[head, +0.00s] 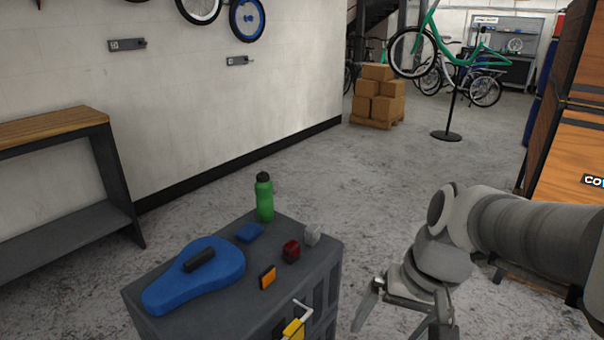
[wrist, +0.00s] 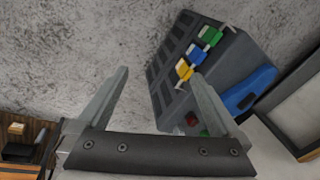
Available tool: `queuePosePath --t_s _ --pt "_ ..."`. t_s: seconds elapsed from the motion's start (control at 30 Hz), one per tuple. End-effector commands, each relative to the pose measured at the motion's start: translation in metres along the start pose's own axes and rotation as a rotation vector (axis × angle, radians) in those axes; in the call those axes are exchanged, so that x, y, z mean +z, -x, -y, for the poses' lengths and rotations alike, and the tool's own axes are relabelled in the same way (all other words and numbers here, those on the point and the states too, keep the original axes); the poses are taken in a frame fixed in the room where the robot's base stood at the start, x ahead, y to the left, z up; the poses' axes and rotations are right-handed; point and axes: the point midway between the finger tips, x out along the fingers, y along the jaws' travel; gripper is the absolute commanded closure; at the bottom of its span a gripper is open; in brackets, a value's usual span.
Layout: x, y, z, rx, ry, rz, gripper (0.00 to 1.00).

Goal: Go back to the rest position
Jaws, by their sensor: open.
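My gripper (head: 408,318) hangs at the lower right of the head view, to the right of the grey cabinet and apart from it. Its two fingers are spread with nothing between them. In the wrist view the open fingers (wrist: 160,95) show against the bare floor and the side of the cabinet (wrist: 170,72). My arm reaches in from the right edge of the head view.
The grey cabinet (head: 205,322) bears a blue case (head: 200,278), a green bottle (head: 264,200), a red light (head: 291,251) and small items. A bench (head: 55,128) stands left. Boxes (head: 378,95) and a bike on a stand (head: 447,134) are behind. Floor between is clear.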

Motion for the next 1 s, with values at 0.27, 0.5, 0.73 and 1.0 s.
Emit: queuePosePath --t_s 0.27,0.5,0.73,1.0 --pt "0.019 0.046 -0.001 0.096 0.170 -0.238 0.00" --pt "0.029 0.083 -0.003 0.141 0.259 -0.388 0.00" --pt "0.023 0.135 0.008 0.141 0.254 -0.378 0.00" --pt "0.016 0.205 0.023 0.140 0.253 -0.377 0.00"
